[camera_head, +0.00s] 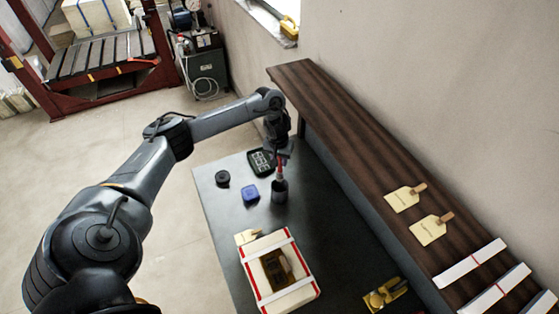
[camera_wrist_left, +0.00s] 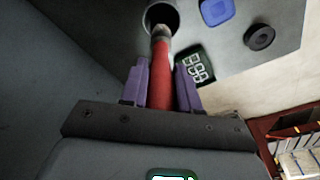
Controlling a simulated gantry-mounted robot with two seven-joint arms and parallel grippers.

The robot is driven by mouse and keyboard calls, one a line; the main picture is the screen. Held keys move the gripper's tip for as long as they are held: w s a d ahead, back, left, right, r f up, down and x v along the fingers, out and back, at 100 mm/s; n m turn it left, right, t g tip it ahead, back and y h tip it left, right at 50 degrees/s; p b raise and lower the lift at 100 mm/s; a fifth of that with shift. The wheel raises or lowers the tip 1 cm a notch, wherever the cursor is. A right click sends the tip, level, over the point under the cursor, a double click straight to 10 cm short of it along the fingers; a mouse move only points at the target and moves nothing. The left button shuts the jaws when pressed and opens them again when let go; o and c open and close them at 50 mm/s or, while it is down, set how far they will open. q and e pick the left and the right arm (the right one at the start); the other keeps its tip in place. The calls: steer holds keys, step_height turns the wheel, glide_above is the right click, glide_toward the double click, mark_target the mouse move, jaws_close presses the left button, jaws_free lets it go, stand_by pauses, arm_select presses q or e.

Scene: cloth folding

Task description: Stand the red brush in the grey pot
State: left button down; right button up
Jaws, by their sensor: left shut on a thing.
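The red brush (camera_wrist_left: 162,75) is between the purple fingers of my left gripper (camera_wrist_left: 164,82), which is shut on it. In the head view the brush (camera_head: 280,171) points down from my left gripper (camera_head: 281,155) at the dark grey pot (camera_head: 280,190) on the table. In the left wrist view the brush's grey end overlaps the mouth of the pot (camera_wrist_left: 174,17). I cannot tell how deep inside the mouth that end is. My right gripper is not in view.
The dark table (camera_head: 330,235) holds a digital display (camera_head: 261,162), a black disc (camera_head: 222,178), a blue block (camera_head: 250,193) and a white box with red edges (camera_head: 279,272). A brown shelf (camera_head: 345,120) runs along the right.

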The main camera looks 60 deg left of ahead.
mark_target(279, 168)
arm_select(q)
steer(key=shift+f+b, duration=1.6)
steer(key=shift+b, duration=0.4)
steer(key=shift+f, duration=1.15)
steer(key=shift+f+b, duration=0.65)
steer(key=shift+f, duration=1.75)
steer(key=c, duration=0.8)
jaws_free()
steer(key=shift+o, duration=0.2)
steer(key=r+p, duration=0.1)
steer(key=r, duration=0.2)
steer(key=r+p, duration=0.1)
steer(key=r, duration=0.2)
steer(key=r+p, duration=0.1)
steer(key=r, duration=0.2)
steer(key=shift+s+d+r, duration=0.15)
steer(key=shift+s+d, duration=0.2)
steer(key=shift+s, duration=0.05)
steer(key=shift+s+d+r+p, duration=0.15)
steer(key=shift+r+p, duration=0.3)
steer(key=shift+r, duration=0.3)
